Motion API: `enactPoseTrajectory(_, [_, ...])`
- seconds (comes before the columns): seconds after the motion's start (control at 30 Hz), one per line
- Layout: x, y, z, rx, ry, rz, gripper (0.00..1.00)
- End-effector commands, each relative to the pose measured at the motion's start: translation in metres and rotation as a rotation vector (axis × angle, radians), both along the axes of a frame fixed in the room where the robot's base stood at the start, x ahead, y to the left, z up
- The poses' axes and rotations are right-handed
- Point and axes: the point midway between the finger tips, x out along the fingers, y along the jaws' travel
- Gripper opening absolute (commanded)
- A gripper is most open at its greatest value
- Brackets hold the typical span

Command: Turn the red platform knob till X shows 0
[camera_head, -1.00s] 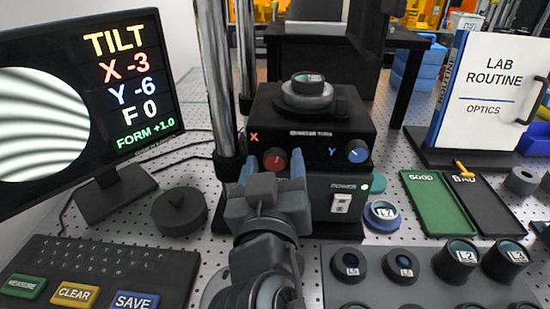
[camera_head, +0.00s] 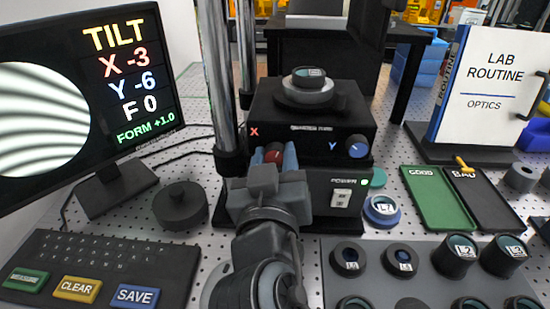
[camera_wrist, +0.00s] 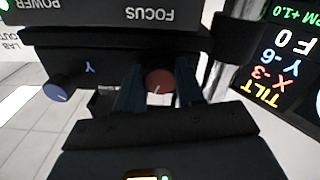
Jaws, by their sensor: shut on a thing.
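The red platform knob (camera_head: 273,153) is on the left of the black instrument's front, beside the X label. In the wrist view the knob (camera_wrist: 159,80) sits between my two fingers, its white mark pointing down in that picture. My gripper (camera_head: 274,160) is shut on the red knob, its blue fingertips on either side. The wrist view also shows my gripper (camera_wrist: 158,92). The monitor (camera_head: 130,85) reads X -3, Y -6, F 0 and FORM +1.0, with curved fringes at its left.
The blue Y knob (camera_head: 357,146) is to the right on the same front. Below it is a POWER switch (camera_head: 341,198). A keyboard (camera_head: 100,262) lies at the front left, and a rack of several lenses (camera_head: 330,288) at the front right. Metal posts (camera_head: 220,75) stand close left.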

Motion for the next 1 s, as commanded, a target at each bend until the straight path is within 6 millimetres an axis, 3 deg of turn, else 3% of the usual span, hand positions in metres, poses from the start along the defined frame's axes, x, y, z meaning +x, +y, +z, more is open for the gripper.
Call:
enactPoseTrajectory(0.37, [0.0001,-0.0002,-0.0048,0.103,-0.007,0.000,0.07])
enactPoseTrajectory(1.0, [-0.0003,0.0010,-0.0031,0.538,-0.020,0.001,0.07])
